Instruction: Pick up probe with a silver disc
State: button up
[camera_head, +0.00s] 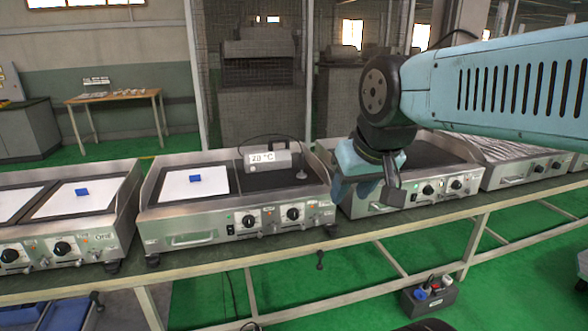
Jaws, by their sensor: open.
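A grey thermometer box (268,157) with a display reading about 20 °C lies on the dark right plate of the middle heating unit. A thin dark cable arches over it. A small silver disc (301,175), which looks like the probe's end, rests on the dark plate just right of the box. The rest of the probe is too small to make out. My gripper (368,194) is open and empty. It hangs to the right of the box and disc, in front of the heating unit at the right, apart from the probe.
The middle heating unit (240,232) stands on a long bench (200,262). Other heating units (70,225) stand on both sides.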

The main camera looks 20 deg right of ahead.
aim_at(301, 175)
jog(key=k, duration=0.65)
jog(key=u, duration=0.25)
jog(key=i, duration=1.35)
jog(key=z, duration=0.7)
jog(key=i, duration=0.55)
jog(key=u, duration=0.1)
